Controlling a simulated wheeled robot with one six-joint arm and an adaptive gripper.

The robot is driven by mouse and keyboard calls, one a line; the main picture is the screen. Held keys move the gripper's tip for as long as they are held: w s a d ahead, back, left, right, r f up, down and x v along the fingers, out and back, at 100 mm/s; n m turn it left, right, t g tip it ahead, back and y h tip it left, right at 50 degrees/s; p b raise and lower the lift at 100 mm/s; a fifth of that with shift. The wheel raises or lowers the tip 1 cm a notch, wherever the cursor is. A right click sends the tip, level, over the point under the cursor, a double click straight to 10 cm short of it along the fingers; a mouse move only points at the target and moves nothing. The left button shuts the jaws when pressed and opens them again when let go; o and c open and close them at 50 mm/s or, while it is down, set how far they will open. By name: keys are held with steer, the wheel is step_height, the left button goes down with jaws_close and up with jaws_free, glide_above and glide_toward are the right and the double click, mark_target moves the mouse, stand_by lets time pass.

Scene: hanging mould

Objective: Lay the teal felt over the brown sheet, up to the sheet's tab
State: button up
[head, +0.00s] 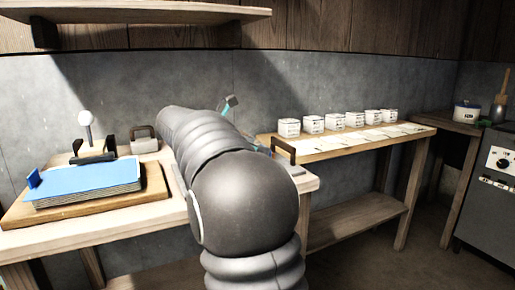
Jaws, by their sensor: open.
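A stack with a blue top sheet (85,179) and thin greyish layers below lies on a wooden board (150,186) at the left of the near bench. A small blue upright tab (33,177) stands at its left end. I cannot make out a brown sheet or a separate teal felt for certain. A small teal piece (232,101) shows just behind my arm, and I cannot tell what it is. My arm fills the middle of the head view and hides part of the bench. My gripper cannot be made out; it is apparently behind the arm.
A dark stand with a pale knob (86,134) and a grey block with a handle (144,139) stand behind the stack. Right of my arm is a dark handle (284,150). Several white pots (333,121) and papers line the far bench (345,144). A shelf (140,14) hangs above.

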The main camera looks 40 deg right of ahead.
steer(key=p+v, duration=0.1)
steer(key=v, duration=1)
steer(key=shift+a, duration=0.1)
